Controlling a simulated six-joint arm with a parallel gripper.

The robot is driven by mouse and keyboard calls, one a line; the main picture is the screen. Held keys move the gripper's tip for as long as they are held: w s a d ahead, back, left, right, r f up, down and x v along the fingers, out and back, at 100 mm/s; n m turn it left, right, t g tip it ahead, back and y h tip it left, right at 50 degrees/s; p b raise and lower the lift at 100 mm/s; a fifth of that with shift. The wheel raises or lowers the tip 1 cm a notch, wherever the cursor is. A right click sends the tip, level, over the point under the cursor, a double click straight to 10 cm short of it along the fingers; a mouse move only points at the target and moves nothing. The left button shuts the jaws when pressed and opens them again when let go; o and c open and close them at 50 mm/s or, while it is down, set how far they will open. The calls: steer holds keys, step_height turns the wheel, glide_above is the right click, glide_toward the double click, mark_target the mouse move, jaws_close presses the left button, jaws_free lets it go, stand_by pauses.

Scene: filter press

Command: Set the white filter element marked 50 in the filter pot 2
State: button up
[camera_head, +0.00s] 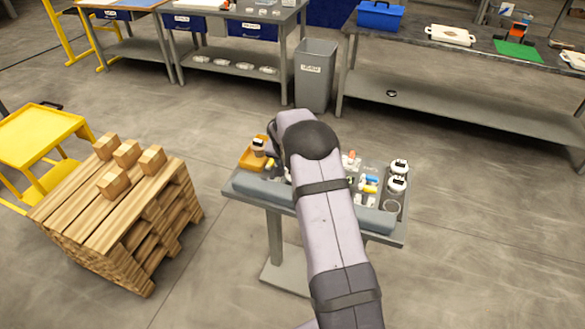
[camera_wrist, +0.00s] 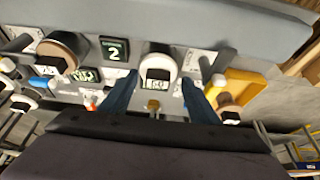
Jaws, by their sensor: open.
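A white cylindrical filter element (camera_wrist: 159,60) stands upper middle in the wrist view. Its framed label is small and seems to read 50, but I cannot be sure. My gripper (camera_wrist: 159,79) is open, with its two blue fingers on either side of this element's near end in the picture; I cannot tell whether they touch it. A dark sign (camera_wrist: 115,48) with a large 2 stands just left of the element. A brown-topped round part (camera_wrist: 62,50) is left of the sign; I cannot tell which part is pot 2. In the head view my arm hides the gripper.
An orange tray (camera_wrist: 253,88) is at right in the wrist view, with a brown and white part (camera_wrist: 229,108) by it. In the head view, white canisters (camera_head: 399,167) stand at the small table's right end. A pallet with wooden blocks (camera_head: 125,152) is left of the table.

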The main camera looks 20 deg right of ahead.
steer(key=shift+s+d+f, duration=0.2)
steer(key=shift+s+f, duration=0.35)
steer(key=shift+s, duration=0.05)
steer(key=shift+w+d+r+p, duration=0.1)
steer(key=shift+w+r+p, duration=0.1)
steer(key=shift+r+p, duration=0.55)
steer(key=b+v, duration=0.3)
steer(key=v, duration=0.9)
steer(key=shift+w, duration=0.35)
steer(key=s+a+f+n+g+y, duration=0.1)
steer(key=s+a+n, duration=0.2)
steer(key=s, duration=0.7)
steer(key=s+a+f+n+g+y, duration=0.1)
steer(key=s+a+n, duration=0.2)
steer(key=s+a, duration=0.4)
steer(key=s+a+f+n+g+y, duration=0.1)
steer(key=s+a, duration=0.4)
steer(key=s, duration=1)
steer(key=shift+f+n, duration=0.55)
steer(key=shift+n, duration=0.45)
steer(key=shift+r, duration=0.1)
